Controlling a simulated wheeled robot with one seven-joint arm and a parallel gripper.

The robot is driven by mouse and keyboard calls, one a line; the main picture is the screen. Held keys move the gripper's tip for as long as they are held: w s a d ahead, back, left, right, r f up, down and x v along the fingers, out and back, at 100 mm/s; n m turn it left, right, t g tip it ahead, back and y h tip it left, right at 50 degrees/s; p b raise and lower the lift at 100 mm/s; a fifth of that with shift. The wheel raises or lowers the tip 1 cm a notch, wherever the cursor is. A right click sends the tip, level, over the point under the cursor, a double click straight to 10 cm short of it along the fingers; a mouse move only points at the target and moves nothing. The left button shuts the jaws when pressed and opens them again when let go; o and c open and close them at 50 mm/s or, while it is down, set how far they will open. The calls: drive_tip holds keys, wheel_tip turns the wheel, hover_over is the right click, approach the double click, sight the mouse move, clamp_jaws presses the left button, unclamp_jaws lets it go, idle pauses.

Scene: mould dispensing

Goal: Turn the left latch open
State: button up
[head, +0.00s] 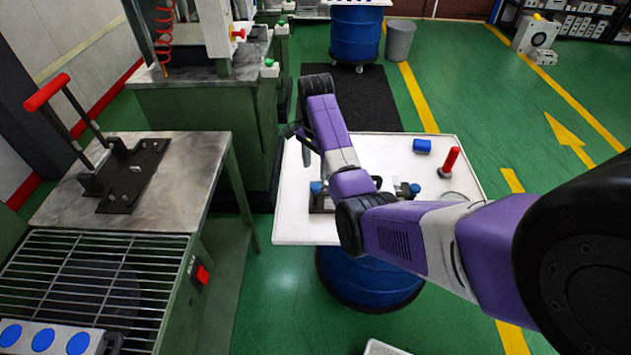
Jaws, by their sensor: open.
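A dark mould (322,204) sits on the white tabletop, mostly hidden behind my purple and grey arm. The left latch (316,187) shows as a blue knob at the mould's left end. The right latch (415,188) is a similar blue knob on the other side of my arm. Whether either latch is turned is too small to tell. My gripper (303,146) is partly hidden at the far end of my arm, pointing down above and slightly left of the left latch. It is open and appears apart from the latch.
A white tabletop (290,228) on a blue drum (365,278) holds a blue block (422,146) and a red-handled tool (449,162) at right. A metal bench (195,165) with a red-handled press (125,175) stands at left. The tabletop's left front corner is clear.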

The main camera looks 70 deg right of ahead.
sight(315, 186)
wheel_tip(315, 186, down, 7)
drive_tip(key=shift+f+p, duration=0.15)
drive_tip(key=shift+p, duration=0.15)
clamp_jaws()
idle(0.3)
